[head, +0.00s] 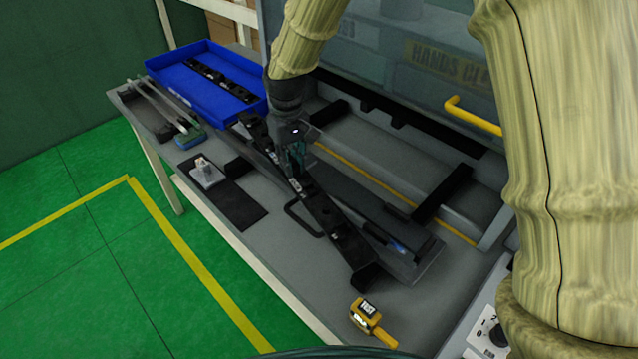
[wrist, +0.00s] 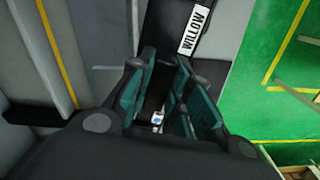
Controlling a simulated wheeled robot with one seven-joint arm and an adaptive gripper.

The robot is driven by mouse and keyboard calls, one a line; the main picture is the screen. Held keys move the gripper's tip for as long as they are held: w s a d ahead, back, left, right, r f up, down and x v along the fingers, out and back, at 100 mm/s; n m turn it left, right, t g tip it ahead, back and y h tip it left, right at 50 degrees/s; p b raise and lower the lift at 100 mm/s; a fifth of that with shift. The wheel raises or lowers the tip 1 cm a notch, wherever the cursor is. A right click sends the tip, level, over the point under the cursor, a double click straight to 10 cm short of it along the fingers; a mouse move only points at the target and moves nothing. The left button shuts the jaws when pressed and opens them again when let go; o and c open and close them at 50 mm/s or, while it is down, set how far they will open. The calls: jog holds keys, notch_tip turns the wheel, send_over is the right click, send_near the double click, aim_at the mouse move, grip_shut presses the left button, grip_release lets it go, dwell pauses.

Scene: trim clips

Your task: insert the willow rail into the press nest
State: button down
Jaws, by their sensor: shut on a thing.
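My gripper (head: 296,165) is shut on a long black rail (head: 327,216) at about its middle. The rail slants from upper left to lower right over the grey bench. In the wrist view the rail runs between the teal fingers (wrist: 160,108), and a white label reading WILLOW (wrist: 194,32) lies just beyond them. A long grey fixture with a dark channel (head: 385,222), which looks like the press nest, lies beside the rail on the press side. The rail appears beside it, not in it. Whether the rail touches the bench is unclear.
A blue tray (head: 160,72) at the back left holds another dark rail (head: 215,77). The press (head: 375,70) with its yellow handle (head: 470,114) stands behind. A yellow device (head: 369,318) lies at the front. A black mat (head: 240,207) and small white-based object (head: 207,174) are left.

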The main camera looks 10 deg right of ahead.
jog(key=w+a+n+b, duration=0.2)
jog(key=w+a, duration=0.1)
jog(key=a, duration=0.4)
jog(key=p, duration=0.6)
send_over(322, 183)
jog(key=shift+a+f+n, duration=0.2)
jog(key=shift+f+n, duration=0.1)
jog(key=shift+f, duration=0.1)
jog(key=shift+s+d+f, duration=0.1)
jog(key=shift+d+f, duration=0.1)
jog(key=shift+f, duration=0.05)
notch_tip(322, 183, down, 3)
jog(key=shift+r+p, duration=0.15)
jog(key=shift+p, duration=0.65)
jog(key=shift+f, duration=0.25)
